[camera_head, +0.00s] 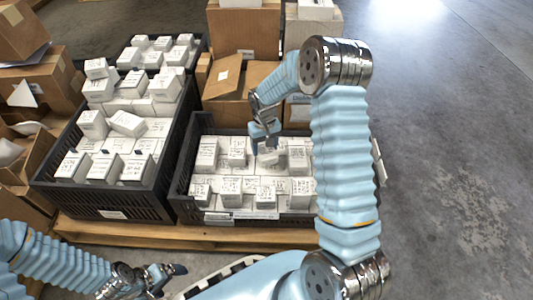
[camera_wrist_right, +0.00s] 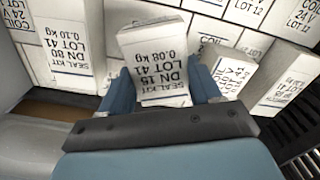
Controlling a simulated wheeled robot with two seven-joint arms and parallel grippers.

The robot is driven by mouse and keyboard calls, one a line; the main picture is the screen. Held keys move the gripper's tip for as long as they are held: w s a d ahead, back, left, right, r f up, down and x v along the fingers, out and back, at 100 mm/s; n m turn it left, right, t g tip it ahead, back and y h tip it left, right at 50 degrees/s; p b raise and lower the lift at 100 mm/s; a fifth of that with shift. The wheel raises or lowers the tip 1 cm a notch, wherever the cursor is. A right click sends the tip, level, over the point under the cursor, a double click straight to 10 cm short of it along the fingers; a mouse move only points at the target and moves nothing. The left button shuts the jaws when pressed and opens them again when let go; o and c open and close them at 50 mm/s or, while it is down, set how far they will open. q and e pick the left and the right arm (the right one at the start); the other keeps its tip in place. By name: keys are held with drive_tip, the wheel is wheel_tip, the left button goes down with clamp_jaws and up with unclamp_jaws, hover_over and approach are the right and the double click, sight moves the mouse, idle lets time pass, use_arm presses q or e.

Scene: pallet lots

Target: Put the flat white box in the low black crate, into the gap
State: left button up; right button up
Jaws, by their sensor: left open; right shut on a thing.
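The low black crate (camera_head: 184,207) stands in the middle of the head view, with many labelled white boxes inside, some higher than others. My right gripper (camera_head: 264,136) reaches down over its back middle part. It is shut on the flat white box (camera_wrist_right: 155,62), whose label reads SEAL KIT DN 15 LOT 41; the box also shows under the fingers in the head view (camera_head: 267,157). Other boxes surround it closely, and I cannot tell whether it touches them. The gap is not clearly visible. My left gripper (camera_head: 165,281) is open and empty at the bottom left, in front of the pallet.
A taller black crate (camera_head: 108,212) filled with white boxes stands to the left. Both crates rest on a wooden pallet (camera_head: 150,235). Cardboard boxes (camera_head: 243,32) stand behind and at far left. The grey floor at right is clear.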

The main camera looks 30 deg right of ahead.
sight(266, 150)
drive_tip(key=shift+w+d+f, duration=0.15)
drive_tip(key=shift+d+f, duration=0.2)
drive_tip(key=shift+f, duration=0.15)
drive_tip(key=shift+w+d+f+b, duration=0.15)
drive_tip(key=shift+f+b, duration=0.25)
drive_tip(key=shift+f, duration=1.25)
drive_tip(key=shift+f, duration=0.25)
drive_tip(key=o, duration=1.1)
drive_tip(key=shift+r, duration=0.1)
drive_tip(key=shift+r, duration=0.6)
wheel_tip(266, 150, up, 11)
drive_tip(key=shift+r+p, duration=0.1)
drive_tip(key=shift+p, duration=1.1)
